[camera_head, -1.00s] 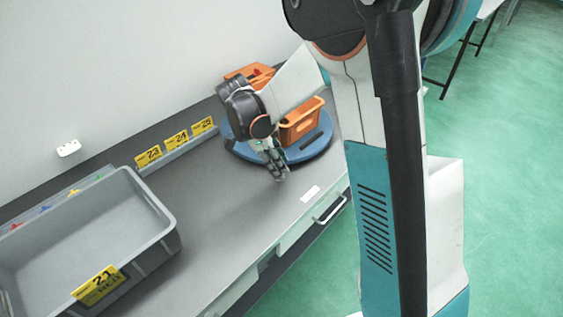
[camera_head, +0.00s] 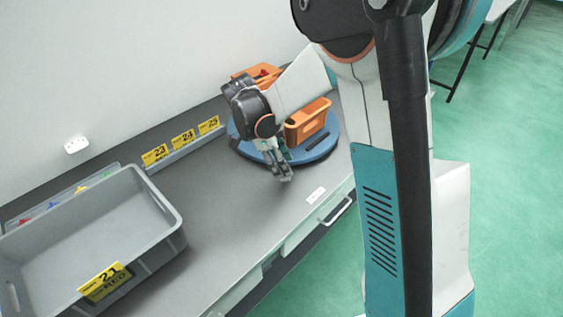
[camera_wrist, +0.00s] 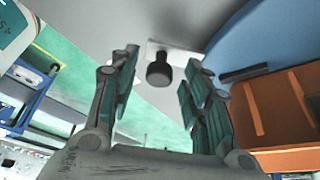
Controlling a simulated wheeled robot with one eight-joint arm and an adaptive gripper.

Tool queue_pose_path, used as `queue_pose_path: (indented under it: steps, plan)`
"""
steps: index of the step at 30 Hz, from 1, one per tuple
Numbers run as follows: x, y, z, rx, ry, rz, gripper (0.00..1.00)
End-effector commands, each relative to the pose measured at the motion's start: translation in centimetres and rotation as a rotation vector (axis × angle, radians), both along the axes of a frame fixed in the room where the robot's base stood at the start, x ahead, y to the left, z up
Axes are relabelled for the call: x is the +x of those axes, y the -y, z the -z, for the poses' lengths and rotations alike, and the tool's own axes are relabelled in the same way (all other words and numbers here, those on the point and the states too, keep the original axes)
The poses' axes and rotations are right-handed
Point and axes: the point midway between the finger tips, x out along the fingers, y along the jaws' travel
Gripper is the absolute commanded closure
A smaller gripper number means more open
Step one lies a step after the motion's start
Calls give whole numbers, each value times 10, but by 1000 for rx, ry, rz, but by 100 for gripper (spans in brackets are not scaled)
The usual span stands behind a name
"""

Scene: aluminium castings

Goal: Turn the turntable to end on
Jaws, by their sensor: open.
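The turntable (camera_head: 322,152) is a round blue disc on the grey worktop, toward its far right end. It carries an orange bin (camera_head: 308,122) on its right side and another orange bin (camera_head: 243,75) at the back, partly hidden by my arm. My gripper (camera_head: 285,172) is over the front left edge of the disc, pointing down, with empty jaws. In the wrist view my gripper (camera_wrist: 160,95) has its two fingers spread apart. The blue disc (camera_wrist: 245,40) and an orange bin (camera_wrist: 285,110) show to its right. I cannot tell whether a finger touches the disc.
A grey crate (camera_head: 165,205) with a yellow label 21 stands at the left of the worktop. Yellow labels (camera_head: 183,138) stand along the back. The worktop between crate and disc is clear.

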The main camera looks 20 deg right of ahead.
Motion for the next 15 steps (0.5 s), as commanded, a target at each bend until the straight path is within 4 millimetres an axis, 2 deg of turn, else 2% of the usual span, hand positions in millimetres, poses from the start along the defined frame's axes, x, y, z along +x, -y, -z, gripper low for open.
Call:
queue_pose_path:
  steps: [5, 15]
  plan:
    - [2, -5, -14, 0, 0, -1, 56]
    - [10, -30, -76, 0, -1, -2, 56]
